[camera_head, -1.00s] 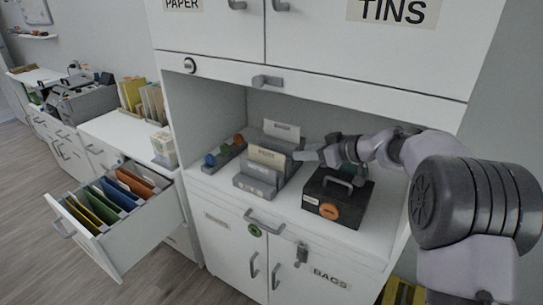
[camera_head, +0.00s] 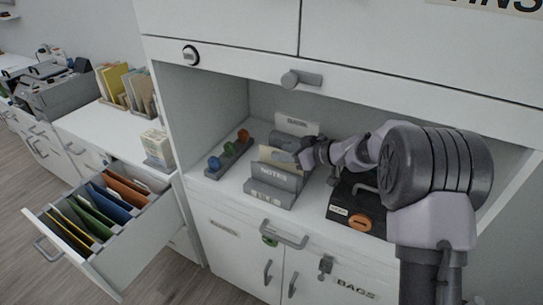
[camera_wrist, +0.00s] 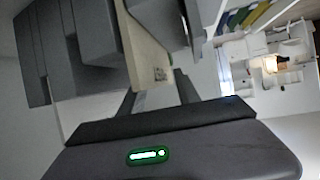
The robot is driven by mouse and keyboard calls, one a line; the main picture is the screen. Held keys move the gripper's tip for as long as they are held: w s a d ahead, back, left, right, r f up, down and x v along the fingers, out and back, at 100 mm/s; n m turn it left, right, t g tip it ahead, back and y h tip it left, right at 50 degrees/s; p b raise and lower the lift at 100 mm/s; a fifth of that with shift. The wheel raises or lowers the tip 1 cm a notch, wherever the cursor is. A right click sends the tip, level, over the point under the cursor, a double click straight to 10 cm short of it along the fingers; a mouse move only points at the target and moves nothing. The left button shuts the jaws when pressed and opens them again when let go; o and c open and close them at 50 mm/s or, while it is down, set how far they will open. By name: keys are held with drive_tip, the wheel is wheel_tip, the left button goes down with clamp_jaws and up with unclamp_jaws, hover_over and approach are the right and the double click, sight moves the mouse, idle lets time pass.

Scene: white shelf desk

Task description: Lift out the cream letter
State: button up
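The cream letter (camera_head: 268,157) stands upright in the grey letter rack (camera_head: 268,194), behind the front panel marked NOTES. My gripper (camera_head: 287,143) is at the letter's upper right part and hides some of it. In the wrist view the letter (camera_wrist: 146,62) reaches in between the two fingers of my gripper (camera_wrist: 157,97). A gap shows beside the letter, so the fingers look open around it rather than shut on it. A white card (camera_head: 297,125) stands in the rear slot of the rack.
A black box (camera_head: 342,212) with an orange disc stands right of the rack, below my arm. A grey holder with coloured knobs (camera_head: 229,155) stands at left. The shelf's upper front (camera_head: 235,63) hangs above. An open drawer of folders (camera_head: 148,222) juts out lower left.

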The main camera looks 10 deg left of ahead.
drive_tip(key=shift+s+d+r, duration=0.1)
drive_tip(key=shift+r, duration=0.05)
drive_tip(key=shift+s, duration=0.1)
drive_tip(key=shift+c, duration=0.7)
clamp_jaws()
drive_tip(key=shift+r, duration=0.25)
drive_tip(key=w+a+r, duration=0.1)
drive_tip(key=a, duration=0.7)
drive_tip(key=w+a+r, duration=0.2)
drive_tip(key=a, duration=0.7)
drive_tip(key=shift+w+a, duration=0.25)
drive_tip(key=shift+a, duration=0.05)
